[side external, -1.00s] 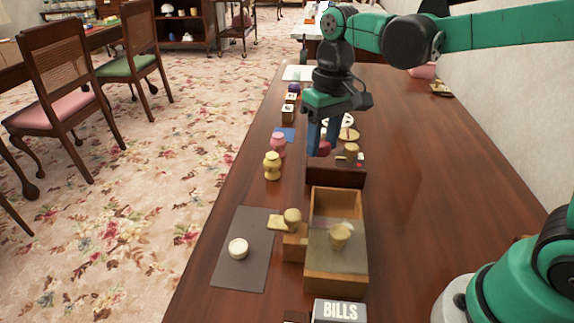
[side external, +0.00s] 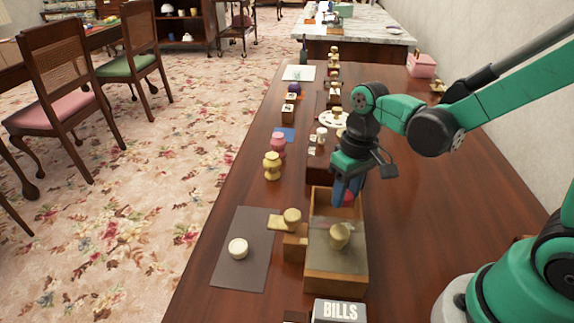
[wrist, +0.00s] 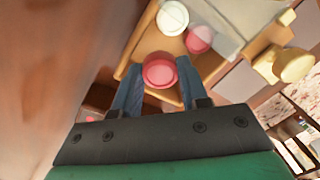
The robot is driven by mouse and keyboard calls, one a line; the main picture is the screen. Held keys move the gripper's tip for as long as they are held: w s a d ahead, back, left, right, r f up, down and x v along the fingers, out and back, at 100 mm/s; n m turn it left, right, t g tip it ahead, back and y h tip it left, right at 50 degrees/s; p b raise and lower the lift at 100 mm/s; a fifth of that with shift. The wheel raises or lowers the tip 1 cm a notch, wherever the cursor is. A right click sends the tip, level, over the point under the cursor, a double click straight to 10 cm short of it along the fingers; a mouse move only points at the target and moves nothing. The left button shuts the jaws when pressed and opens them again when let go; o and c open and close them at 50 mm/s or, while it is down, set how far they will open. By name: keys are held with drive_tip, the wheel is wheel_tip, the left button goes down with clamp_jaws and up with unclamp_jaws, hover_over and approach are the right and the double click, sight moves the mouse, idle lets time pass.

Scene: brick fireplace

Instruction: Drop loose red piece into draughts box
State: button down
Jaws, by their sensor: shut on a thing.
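My gripper (side external: 347,192) is shut on the loose red piece (wrist: 160,70), a round disc held between the blue fingertips in the wrist view. In the side view only a bit of red shows at the fingers. They are over the far end of the wooden draughts box (side external: 335,283). The box's near part is covered by a greyish see-through lid (side external: 322,262) with a round knob (side external: 340,235); its far part is open. In the wrist view, a white piece (wrist: 172,17) and another red piece (wrist: 198,40) lie in the box, below the held piece.
A wooden block with a knob (side external: 292,216) stands against the box's left side. A dark mat (side external: 237,275) with a white round piece (side external: 238,249) lies further left. A BILLS box (side external: 340,310) is in front.

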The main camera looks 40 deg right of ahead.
drive_tip(key=shift+c, duration=1.9)
unclamp_jaws()
drive_tip(key=shift+d+r, duration=0.2)
drive_tip(key=shift+r, duration=2.6)
drive_tip(key=r+t, duration=0.1)
drive_tip(key=s+t, duration=0.1)
drive_tip(key=t, duration=0.1)
drive_tip(key=shift+r+h, duration=0.3)
drive_tip(key=shift+r, duration=0.05)
drive_tip(key=t, duration=0.2)
drive_tip(key=r+t, duration=0.1)
drive_tip(key=t, duration=0.1)
drive_tip(key=shift+s+r, duration=0.15)
drive_tip(key=shift+s, duration=0.05)
